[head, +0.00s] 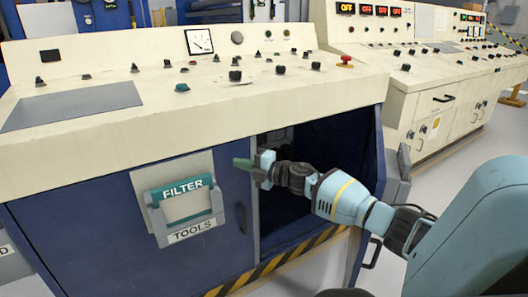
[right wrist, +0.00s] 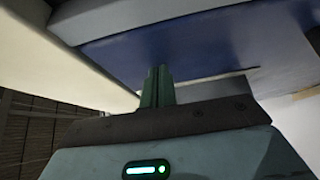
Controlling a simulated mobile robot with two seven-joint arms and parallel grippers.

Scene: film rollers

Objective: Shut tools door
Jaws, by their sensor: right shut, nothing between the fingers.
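The blue cabinet under the cream console has a left door (head: 120,238) that looks closed. It carries a grey holder with a FILTER sign and a TOOLS label (head: 192,231), and a dark handle. To its right is a dark open compartment. A second blue door (head: 379,165) stands swung outward at the compartment's right side, seen nearly edge-on, with a dark handle (head: 373,253). My right gripper (head: 243,163) is shut and empty, its green fingers pointing left near the left door's upper right edge. Contact cannot be told. In the right wrist view the shut fingers (right wrist: 157,88) show against a blue surface. My left gripper is out of view.
The cream console top (head: 130,80) with knobs and a red button overhangs the cabinet. A yellow-black striped strip (head: 275,262) runs along the cabinet's base. Another console (head: 440,115) stands at the right. Grey floor (head: 450,165) is clear between them.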

